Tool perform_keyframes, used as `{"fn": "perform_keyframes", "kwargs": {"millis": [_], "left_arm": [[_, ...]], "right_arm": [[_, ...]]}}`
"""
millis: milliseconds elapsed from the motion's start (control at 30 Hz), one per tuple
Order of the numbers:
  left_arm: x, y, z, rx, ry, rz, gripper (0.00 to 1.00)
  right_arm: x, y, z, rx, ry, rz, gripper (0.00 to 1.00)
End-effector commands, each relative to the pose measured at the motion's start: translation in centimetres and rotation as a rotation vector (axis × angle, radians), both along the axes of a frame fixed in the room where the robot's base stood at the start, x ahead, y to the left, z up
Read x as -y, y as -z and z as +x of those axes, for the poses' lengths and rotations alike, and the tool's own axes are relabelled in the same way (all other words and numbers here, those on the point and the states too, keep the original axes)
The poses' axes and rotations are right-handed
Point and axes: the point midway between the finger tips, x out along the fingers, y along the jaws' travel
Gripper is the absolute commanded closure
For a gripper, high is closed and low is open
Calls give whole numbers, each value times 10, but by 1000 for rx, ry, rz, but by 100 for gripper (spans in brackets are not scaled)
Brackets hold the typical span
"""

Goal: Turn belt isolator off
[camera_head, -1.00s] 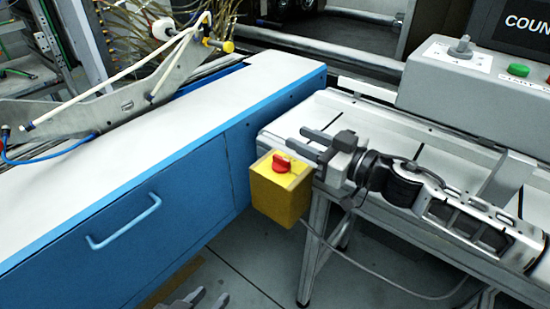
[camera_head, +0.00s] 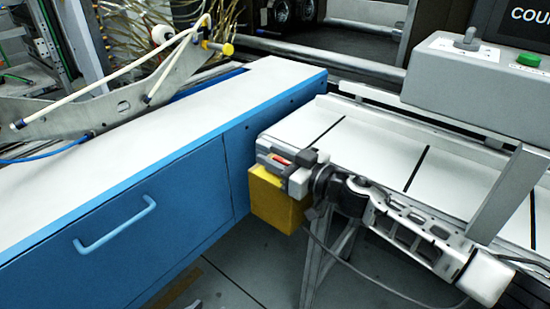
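The belt isolator is a yellow box (camera_head: 277,205) at the front left corner of the white conveyor table. Its red knob (camera_head: 279,158) shows as a small red patch between the fingers of my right gripper (camera_head: 278,157). My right gripper is over the top face of the box, with a finger on each side of the knob. The fingers look apart, and I cannot tell whether they touch the knob. They hide most of the yellow top face and the knob's edges. Only a bit of my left gripper (camera_head: 190,304) shows at the bottom edge, away from the isolator.
A blue cabinet (camera_head: 190,205) with a white top and a handle stands close to the left of the isolator. The white conveyor table (camera_head: 385,150) lies behind my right arm. A grey control box (camera_head: 480,80) with a green button stands at the back right.

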Motion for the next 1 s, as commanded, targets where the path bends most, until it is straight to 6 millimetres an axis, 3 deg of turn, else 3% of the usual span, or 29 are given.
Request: {"fn": "perform_keyframes", "kwargs": {"millis": [200, 300, 333, 1000], "left_arm": [[0, 0, 0, -1, 1, 1, 64], [0, 0, 0, -1, 1, 1, 64], [0, 0, 0, -1, 1, 1, 64], [0, -2, 4, 3, 1, 2, 64]], "right_arm": [[0, 0, 0, 0, 0, 0, 67], [0, 0, 0, 0, 0, 0, 95], [0, 0, 0, 0, 0, 0, 100], [-1, 0, -2, 0, -134, 1, 100]]}}
